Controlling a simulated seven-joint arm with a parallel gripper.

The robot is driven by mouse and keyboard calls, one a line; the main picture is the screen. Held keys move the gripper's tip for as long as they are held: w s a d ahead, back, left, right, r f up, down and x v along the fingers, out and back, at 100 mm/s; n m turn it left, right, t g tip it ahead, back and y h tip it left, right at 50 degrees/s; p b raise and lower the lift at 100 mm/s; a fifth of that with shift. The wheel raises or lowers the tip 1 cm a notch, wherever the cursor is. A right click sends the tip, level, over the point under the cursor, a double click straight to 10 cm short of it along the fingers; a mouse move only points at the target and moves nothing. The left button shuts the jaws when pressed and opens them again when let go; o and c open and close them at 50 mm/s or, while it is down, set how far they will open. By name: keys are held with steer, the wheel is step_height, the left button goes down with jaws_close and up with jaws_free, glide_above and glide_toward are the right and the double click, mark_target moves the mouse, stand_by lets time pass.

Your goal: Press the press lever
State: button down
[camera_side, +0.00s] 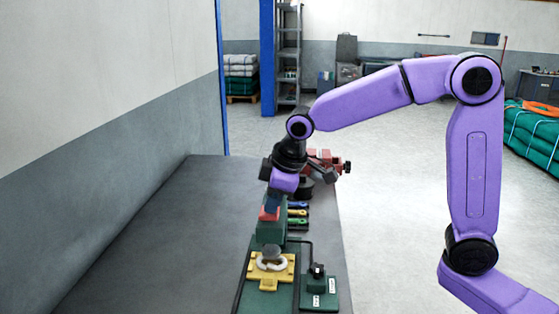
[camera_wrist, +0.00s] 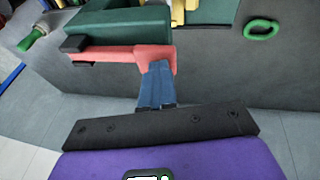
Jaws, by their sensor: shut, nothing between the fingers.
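The press shows as a green block (camera_side: 270,233) in the side view, with the red lever (camera_side: 268,214) on top of it. In the wrist view the red lever (camera_wrist: 120,54) is a bar running left to right along the green body (camera_wrist: 125,25), with a black piece (camera_wrist: 76,44) at its left end. My gripper (camera_side: 272,204) points down, its blue fingers together and empty, right above the red part. In the wrist view the fingertips (camera_wrist: 157,66) overlap the lever's right end. I cannot tell whether they touch it. The fingers hide part of the lever.
A yellow fixture (camera_side: 270,284) with a white ring and grey knob stands in front of the press. A green box (camera_side: 320,300) with a black switch is beside it. Tools with coloured handles (camera_side: 298,212) and a red vise (camera_side: 325,158) lie behind. The table's left side (camera_side: 150,240) is clear.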

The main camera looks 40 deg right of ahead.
step_height(320, 180, up, 5)
steer(key=shift+s+f, duration=0.15)
steer(key=v, duration=0.9)
steer(key=shift+s, duration=0.2)
steer(key=shift+a, duration=0.1)
steer(key=w+d+r+g+y, duration=0.3)
steer(key=w+d+r, duration=0.2)
steer(key=w+d, duration=0.2)
steer(key=shift+r+m, duration=0.2)
steer(key=shift+m, duration=0.1)
stand_by(0.5)
steer(key=s+x, duration=0.1)
steer(key=x, duration=1.2)
steer(key=shift+s+f, duration=0.25)
steer(key=shift+f, duration=0.15)
